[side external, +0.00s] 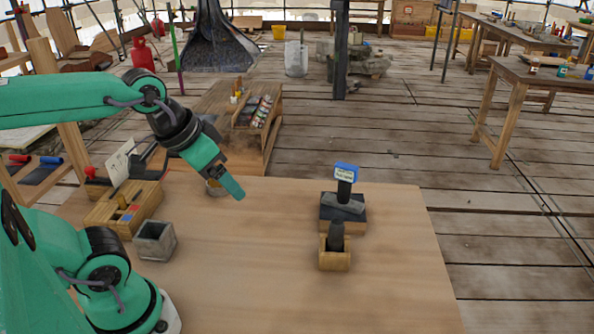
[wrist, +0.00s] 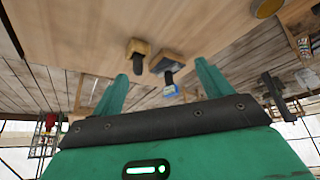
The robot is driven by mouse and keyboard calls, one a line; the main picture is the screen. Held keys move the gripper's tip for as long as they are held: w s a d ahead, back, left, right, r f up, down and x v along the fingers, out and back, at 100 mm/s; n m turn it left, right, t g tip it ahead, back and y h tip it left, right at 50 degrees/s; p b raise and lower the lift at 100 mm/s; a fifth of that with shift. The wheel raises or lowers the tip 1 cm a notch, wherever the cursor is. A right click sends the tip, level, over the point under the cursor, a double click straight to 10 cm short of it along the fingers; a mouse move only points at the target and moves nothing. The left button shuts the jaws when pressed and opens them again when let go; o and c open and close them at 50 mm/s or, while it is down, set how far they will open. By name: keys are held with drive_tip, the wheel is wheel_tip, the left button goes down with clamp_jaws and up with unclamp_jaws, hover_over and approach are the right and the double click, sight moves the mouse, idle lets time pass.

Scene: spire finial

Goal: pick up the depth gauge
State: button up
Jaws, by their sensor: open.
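What looks like the depth gauge (side external: 346,187) has a blue head with a pale label, a dark stem and a grey crossbar. It stands upright on a dark-topped wooden block (side external: 343,226) on the right of the table. In the wrist view its blue head (wrist: 171,88) shows in the gap between the fingers, farther off. My gripper (side external: 236,190) is in the air left of the gauge, apart from it. In the wrist view my gripper (wrist: 161,70) has its fingers wide apart with nothing held.
A small wooden box (side external: 334,262) holding a dark upright piece stands just in front of the block. A grey open box (side external: 155,241), a wooden holder (side external: 124,208) and a round tin (side external: 215,189) are on the left. The table (side external: 260,260) between is bare.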

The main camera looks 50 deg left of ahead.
drive_tip(key=w+r+n+g, duration=0.1)
drive_tip(key=w+r, duration=0.2)
drive_tip(key=w, duration=0.5)
drive_tip(key=n+g, duration=0.3)
drive_tip(key=g, duration=0.1)
hover_over(345, 181)
drive_tip(key=w, duration=0.1)
drive_tip(key=f, duration=1)
drive_tip(key=shift+w+a+f, duration=0.1)
drive_tip(key=shift+a, duration=0.25)
drive_tip(key=shift+w+f+g, duration=0.25)
drive_tip(key=shift+f+g, duration=0.05)
drive_tip(key=shift+f, duration=0.1)
drive_tip(key=shift+s+a+f, duration=0.1)
drive_tip(key=shift+s+f, duration=0.05)
drive_tip(key=shift+f, duration=1.8)
drive_tip(key=shift+s+f, duration=0.1)
drive_tip(key=shift+f, duration=1.85)
